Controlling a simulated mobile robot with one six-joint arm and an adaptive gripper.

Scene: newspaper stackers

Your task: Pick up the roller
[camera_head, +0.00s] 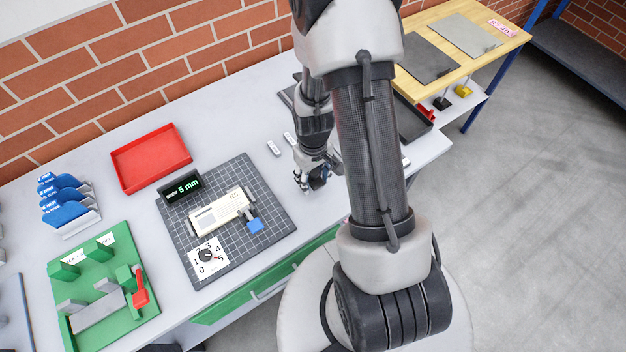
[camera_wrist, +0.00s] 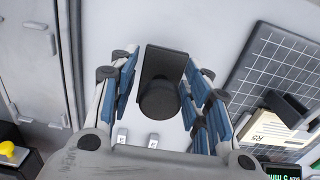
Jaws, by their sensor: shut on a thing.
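My gripper (camera_head: 315,178) is over the white table, right of the grey grid mat, with my arm hiding part of the area. In the wrist view my gripper (camera_wrist: 164,78) has its blue-padded fingers on both sides of a dark thing with a flat rectangular part and a round black end, which I take to be the roller (camera_wrist: 160,98). The fingers are shut on it. Whether it still touches the table cannot be told. In the head view the roller is not clearly made out.
The grid mat (camera_head: 178,235) holds a cream device (camera_head: 217,210), a 5 mm display (camera_head: 181,187) and a dial card (camera_head: 208,259). Two small light blocks (camera_head: 273,148) lie beside my gripper. A red tray (camera_head: 150,158), blue holders (camera_head: 67,203) and a green fixture (camera_head: 90,270) stand left.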

